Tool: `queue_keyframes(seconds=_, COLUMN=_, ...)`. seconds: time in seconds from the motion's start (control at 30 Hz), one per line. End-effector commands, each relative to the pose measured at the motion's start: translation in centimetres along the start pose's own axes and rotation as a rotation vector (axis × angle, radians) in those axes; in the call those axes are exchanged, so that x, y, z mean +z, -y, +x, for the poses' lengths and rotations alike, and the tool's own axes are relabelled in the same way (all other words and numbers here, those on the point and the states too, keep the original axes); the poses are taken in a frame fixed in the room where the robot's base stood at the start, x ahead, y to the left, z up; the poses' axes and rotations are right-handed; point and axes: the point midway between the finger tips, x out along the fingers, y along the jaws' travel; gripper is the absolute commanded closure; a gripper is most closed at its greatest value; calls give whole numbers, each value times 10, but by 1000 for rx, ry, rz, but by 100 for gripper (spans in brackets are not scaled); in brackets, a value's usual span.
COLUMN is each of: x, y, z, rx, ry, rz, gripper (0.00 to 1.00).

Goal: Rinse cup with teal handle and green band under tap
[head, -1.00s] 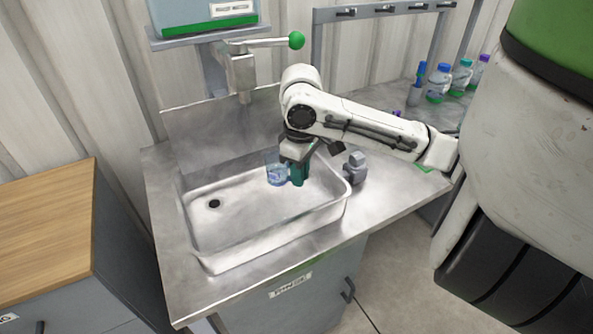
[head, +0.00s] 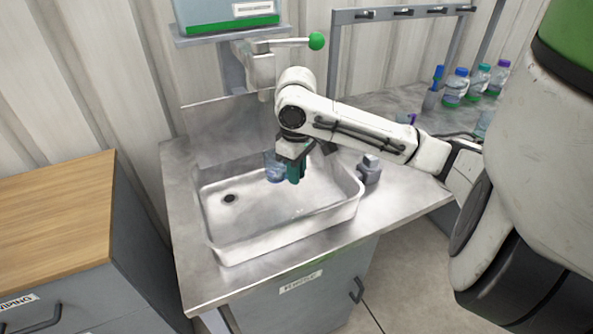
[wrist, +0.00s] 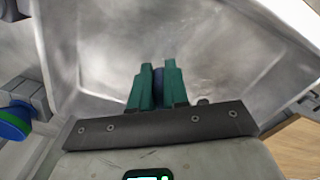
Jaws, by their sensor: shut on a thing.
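My gripper (head: 297,172) has teal fingers and is shut on the cup (head: 274,168), a clear bluish cup held over the sink basin (head: 300,238). In the wrist view a dark blue piece, seemingly the handle (wrist: 158,86), is pinched between the fingers of my gripper (wrist: 158,72). The cup's band is too small to tell, and the fingers hide part of the handle. The tap (head: 262,72) stands behind the basin, with a lever ending in a green ball (head: 316,41). The cup is below the spout's height, slightly right of it in the picture. No water shows.
A grey fitting (head: 369,170) stands at the basin's right rim. Several bottles with coloured caps (head: 455,88) stand on the counter at the right, under a hook rail (head: 402,12). A wood-topped cabinet (head: 55,210) stands at the left.

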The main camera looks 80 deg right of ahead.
Motion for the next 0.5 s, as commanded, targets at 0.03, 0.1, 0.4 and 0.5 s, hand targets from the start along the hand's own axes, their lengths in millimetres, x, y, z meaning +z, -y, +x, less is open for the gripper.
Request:
queue_keyframes(seconds=0.03, x=0, y=0, z=0, rx=0, ry=0, rz=0, gripper=100)
queue_keyframes(seconds=0.1, x=0, y=0, z=0, rx=0, ry=0, rz=0, gripper=100)
queue_keyframes(seconds=0.4, x=-2, y=-5, z=0, rx=0, ry=0, rz=0, gripper=100)
queue_keyframes(seconds=0.5, x=-3, y=-8, z=0, rx=0, ry=0, rz=1, gripper=100)
